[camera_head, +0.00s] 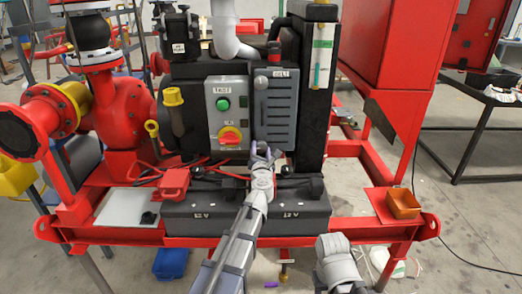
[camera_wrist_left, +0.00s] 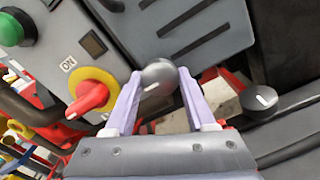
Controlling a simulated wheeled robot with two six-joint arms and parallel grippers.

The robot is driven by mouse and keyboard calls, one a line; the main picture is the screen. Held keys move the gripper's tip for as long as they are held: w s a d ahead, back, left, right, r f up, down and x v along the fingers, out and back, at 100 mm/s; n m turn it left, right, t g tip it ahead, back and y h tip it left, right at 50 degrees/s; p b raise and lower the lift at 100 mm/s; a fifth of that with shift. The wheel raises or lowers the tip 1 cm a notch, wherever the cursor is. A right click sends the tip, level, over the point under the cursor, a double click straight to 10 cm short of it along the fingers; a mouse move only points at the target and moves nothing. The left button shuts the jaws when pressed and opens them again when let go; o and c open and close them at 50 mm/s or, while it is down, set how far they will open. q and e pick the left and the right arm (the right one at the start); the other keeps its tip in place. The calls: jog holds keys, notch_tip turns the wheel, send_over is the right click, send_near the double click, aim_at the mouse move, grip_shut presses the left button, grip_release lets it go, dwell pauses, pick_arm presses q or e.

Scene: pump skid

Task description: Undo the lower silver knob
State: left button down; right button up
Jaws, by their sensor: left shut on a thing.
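The grey louvred cover (camera_head: 275,113) is on the front of the dark machine, and it also shows in the left wrist view (camera_wrist_left: 188,28). The upper silver knob (camera_head: 261,83) is at the cover's top left. The lower silver knob (camera_wrist_left: 159,76) is round with a white mark, at the cover's lower edge. My left gripper (camera_head: 263,155) reaches up to that edge and hides this knob in the head view. In the left wrist view its two pale fingers (camera_wrist_left: 160,84) are shut on the knob, one on each side.
Left of the cover is a control box with a green button (camera_head: 223,104) and a red-and-yellow switch (camera_head: 231,137). A black 12 V battery block (camera_head: 190,218) sits below. An orange tray (camera_head: 403,204) is on the red frame at right.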

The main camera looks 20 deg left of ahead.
pick_arm(q)
jog(key=m, duration=0.4)
jog(key=shift+m, duration=0.3)
jog(key=m, duration=0.4)
jog(key=shift+m, duration=0.3)
jog(key=m, duration=0.4)
jog(key=shift+m, duration=2.3)
jog(key=shift+c, duration=1.1)
grip_release()
